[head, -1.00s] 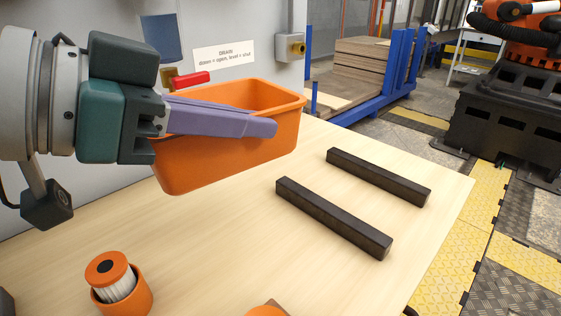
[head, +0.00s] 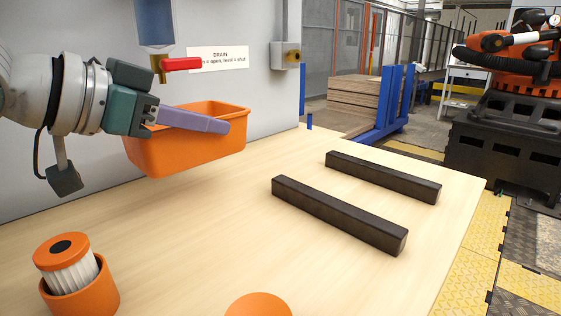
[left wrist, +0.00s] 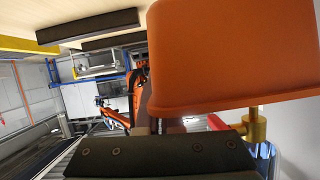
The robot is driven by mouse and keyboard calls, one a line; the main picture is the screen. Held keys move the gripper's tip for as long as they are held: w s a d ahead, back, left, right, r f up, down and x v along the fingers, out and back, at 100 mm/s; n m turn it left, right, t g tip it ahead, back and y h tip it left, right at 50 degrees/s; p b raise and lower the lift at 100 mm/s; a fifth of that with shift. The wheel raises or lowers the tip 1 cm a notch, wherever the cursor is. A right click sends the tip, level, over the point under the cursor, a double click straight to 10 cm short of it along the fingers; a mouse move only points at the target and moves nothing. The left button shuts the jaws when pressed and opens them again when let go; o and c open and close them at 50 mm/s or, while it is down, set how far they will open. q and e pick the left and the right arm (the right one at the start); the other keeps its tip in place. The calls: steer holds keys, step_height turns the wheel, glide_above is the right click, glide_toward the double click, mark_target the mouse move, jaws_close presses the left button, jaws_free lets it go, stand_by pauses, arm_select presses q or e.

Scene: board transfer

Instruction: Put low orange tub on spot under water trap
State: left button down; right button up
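The low orange tub (head: 185,152) is near the wall in the head view, slightly tilted, and seems to hang a little above the table. My left gripper (head: 222,126) is shut on its near wall, with one purple finger along the outside; the other finger is hidden. The tub also fills the upper right of the left wrist view (left wrist: 235,55). The water trap (head: 155,22), a blue bowl with a brass drain and red lever (head: 182,64), hangs on the wall above and behind the tub. The spot beneath it is hidden by the tub and gripper. My right gripper is out of view.
Two dark bars (head: 340,213) (head: 383,176) lie on the wooden table (head: 200,235) at the right. A white filter in an orange cup (head: 80,285) stands front left. An orange round thing (head: 258,304) shows at the front edge. The table's middle is clear.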

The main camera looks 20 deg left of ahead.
arm_select(q)
steer(key=a, duration=0.1)
steer(key=w+a, duration=0.1)
steer(key=a, duration=0.1)
steer(key=w+a, duration=0.1)
steer(key=a, duration=0.1)
steer(key=shift+d+f+b, duration=0.1)
steer(key=shift+f+b, duration=0.35)
steer(key=shift+f, duration=0.35)
steer(key=shift+d+f, duration=0.1)
steer(key=shift+f, duration=0.45)
step_height(320, 180, down, 4)
steer(key=shift+f+b, duration=0.1)
steer(key=shift+b, duration=0.65)
steer(key=shift+f, duration=0.2)
steer(key=shift+a+r, duration=0.1)
steer(key=shift+a, duration=0.1)
steer(key=c, duration=1.1)
jaws_free()
